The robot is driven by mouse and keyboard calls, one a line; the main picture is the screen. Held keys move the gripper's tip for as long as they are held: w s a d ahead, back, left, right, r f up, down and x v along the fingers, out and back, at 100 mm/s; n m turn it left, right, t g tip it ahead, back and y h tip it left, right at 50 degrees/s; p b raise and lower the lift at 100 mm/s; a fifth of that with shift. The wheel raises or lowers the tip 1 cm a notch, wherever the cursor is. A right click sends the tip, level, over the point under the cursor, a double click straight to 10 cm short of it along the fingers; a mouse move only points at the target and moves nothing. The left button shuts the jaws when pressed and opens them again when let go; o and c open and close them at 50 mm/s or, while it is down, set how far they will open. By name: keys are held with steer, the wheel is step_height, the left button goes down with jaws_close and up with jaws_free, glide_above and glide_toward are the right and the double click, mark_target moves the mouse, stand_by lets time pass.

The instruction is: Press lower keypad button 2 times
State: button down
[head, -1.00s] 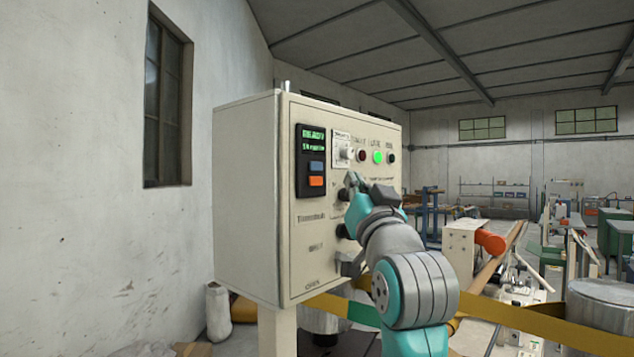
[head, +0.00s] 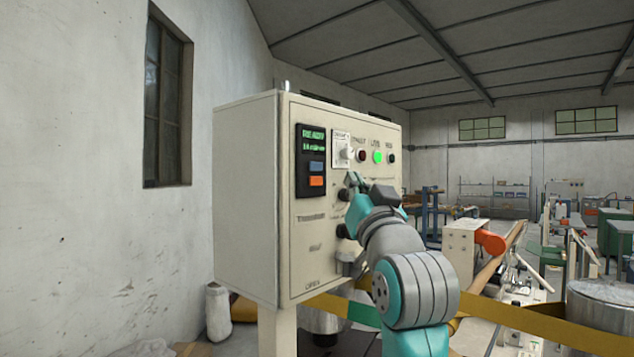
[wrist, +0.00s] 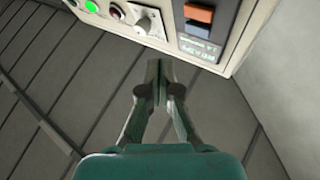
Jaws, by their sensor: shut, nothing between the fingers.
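The keypad (head: 311,160) is a dark panel on the left of the control box face, with a green-lit display above a blue upper button (head: 316,166) and an orange lower button (head: 316,181). The wrist view shows it upside down at the top right, with the orange button (wrist: 198,13) above the blue one (wrist: 196,29). My gripper (head: 352,180) is in front of the box, to the right of the keypad. In the wrist view its fingertips (wrist: 158,70) are together and empty, apart from the keypad. Neither button is covered.
The box (head: 245,200) also carries a selector knob (head: 346,153), a lit green button (head: 378,157) and dark knobs (head: 343,232) close to my arm. A yellow band (head: 345,306) runs below the box. A white wall (head: 90,180) stands at the left.

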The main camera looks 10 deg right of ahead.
mark_target(316, 181)
steer(key=s+n, duration=0.1)
steer(key=n, duration=0.4)
steer(key=s+d+n, duration=0.1)
steer(key=n, duration=0.4)
steer(key=s+d+n, duration=0.1)
steer(key=n, duration=0.5)
steer(key=shift+d+g+h, duration=0.15)
steer(key=shift+g+h, duration=0.15)
steer(key=shift+h, duration=0.1)
steer(key=w+a, duration=0.5)
steer(key=w, duration=0.2)
steer(key=shift+w+a, duration=0.2)
stand_by(1.2)
steer(key=shift+w+a, duration=0.1)
steer(key=shift+w, duration=0.1)
